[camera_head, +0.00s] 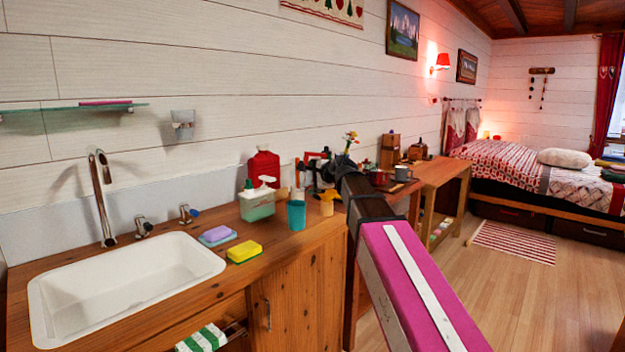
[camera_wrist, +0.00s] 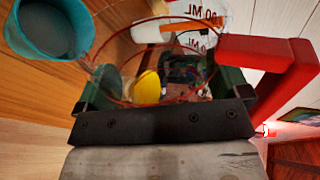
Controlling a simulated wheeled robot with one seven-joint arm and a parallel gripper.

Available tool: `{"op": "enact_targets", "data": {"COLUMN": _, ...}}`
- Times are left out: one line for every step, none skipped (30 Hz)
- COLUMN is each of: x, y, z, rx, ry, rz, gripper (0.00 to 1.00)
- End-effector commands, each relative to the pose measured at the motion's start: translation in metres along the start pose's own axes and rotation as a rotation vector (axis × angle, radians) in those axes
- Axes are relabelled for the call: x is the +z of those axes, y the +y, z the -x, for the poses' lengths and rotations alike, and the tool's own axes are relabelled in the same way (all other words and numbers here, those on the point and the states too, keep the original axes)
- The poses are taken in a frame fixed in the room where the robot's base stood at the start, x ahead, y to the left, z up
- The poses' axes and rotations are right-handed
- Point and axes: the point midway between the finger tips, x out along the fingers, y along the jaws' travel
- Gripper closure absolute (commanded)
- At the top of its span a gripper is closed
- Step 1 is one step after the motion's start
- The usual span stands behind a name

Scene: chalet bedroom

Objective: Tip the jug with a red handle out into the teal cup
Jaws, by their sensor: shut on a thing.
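The teal cup (camera_head: 296,214) stands upright near the counter's front edge; in the wrist view its open mouth (camera_wrist: 48,30) shows at top left. My gripper (camera_wrist: 165,82) is shut on the clear jug, with one dark green finger at each side. The jug's red handle (camera_wrist: 272,58) sticks out to the right, and dark measuring marks show on its clear wall. The jug's rim lies close beside the cup in this view. In the head view my arm partly hides the gripper (camera_head: 322,172) and jug, just behind and right of the cup. I cannot tell the jug's tilt or contents.
A soap dispenser (camera_head: 257,202) and a red bottle (camera_head: 264,166) stand left of the cup. Sponges (camera_head: 244,252) and the white sink (camera_head: 120,285) lie further left. A wooden table (camera_head: 440,172) stands beyond my arm.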

Motion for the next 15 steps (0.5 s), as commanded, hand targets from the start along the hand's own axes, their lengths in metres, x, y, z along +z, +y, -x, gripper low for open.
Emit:
{"op": "enact_targets", "data": {"x": 0.0001, "y": -0.0002, "z": 0.0001, "rx": -0.001, "ry": 0.0, "rz": 0.0, "gripper": 0.38}}
{"op": "enact_targets", "data": {"x": 0.0001, "y": -0.0002, "z": 0.0001, "rx": -0.001, "ry": 0.0, "rz": 0.001, "gripper": 0.38}}
{"op": "enact_targets", "data": {"x": 0.0001, "y": -0.0003, "z": 0.0001, "rx": -0.001, "ry": 0.0, "rz": 0.001, "gripper": 0.38}}
{"op": "enact_targets", "data": {"x": 0.0001, "y": -0.0003, "z": 0.0001, "rx": -0.001, "ry": 0.0, "rz": 0.001, "gripper": 0.38}}
{"op": "enact_targets", "data": {"x": 0.0001, "y": -0.0003, "z": 0.0001, "rx": -0.001, "ry": 0.0, "rz": 0.001, "gripper": 0.38}}
{"op": "enact_targets", "data": {"x": 0.0001, "y": -0.0003, "z": 0.0001, "rx": -0.001, "ry": 0.0, "rz": 0.001, "gripper": 0.38}}
{"op": "enact_targets", "data": {"x": 0.0001, "y": -0.0003, "z": 0.0001, "rx": -0.001, "ry": 0.0, "rz": 0.001, "gripper": 0.38}}
{"op": "enact_targets", "data": {"x": 0.0001, "y": -0.0003, "z": 0.0001, "rx": -0.001, "ry": 0.0, "rz": 0.001, "gripper": 0.38}}
{"op": "enact_targets", "data": {"x": 0.0, "y": -0.0004, "z": 0.0001, "rx": -0.001, "ry": 0.0, "rz": 0.0, "gripper": 0.38}}
{"op": "enact_targets", "data": {"x": -0.0002, "y": -0.0006, "z": 0.0001, "rx": -0.001, "ry": -0.001, "rz": -0.002, "gripper": 0.38}}
{"op": "enact_targets", "data": {"x": -0.0007, "y": -0.001, "z": 0.0001, "rx": -0.001, "ry": -0.003, "rz": -0.008, "gripper": 0.38}}
{"op": "enact_targets", "data": {"x": -0.0015, "y": -0.0019, "z": 0.0003, "rx": -0.001, "ry": -0.009, "rz": -0.021, "gripper": 0.38}}
{"op": "enact_targets", "data": {"x": -0.0022, "y": -0.0026, "z": 0.0005, "rx": -0.001, "ry": -0.013, "rz": -0.032, "gripper": 0.38}}
{"op": "enact_targets", "data": {"x": -0.0028, "y": -0.0032, "z": 0.0007, "rx": -0.001, "ry": -0.018, "rz": -0.043, "gripper": 0.38}}
{"op": "enact_targets", "data": {"x": -0.003, "y": -0.0038, "z": 0.0009, "rx": -0.001, "ry": -0.023, "rz": -0.056, "gripper": 0.38}}
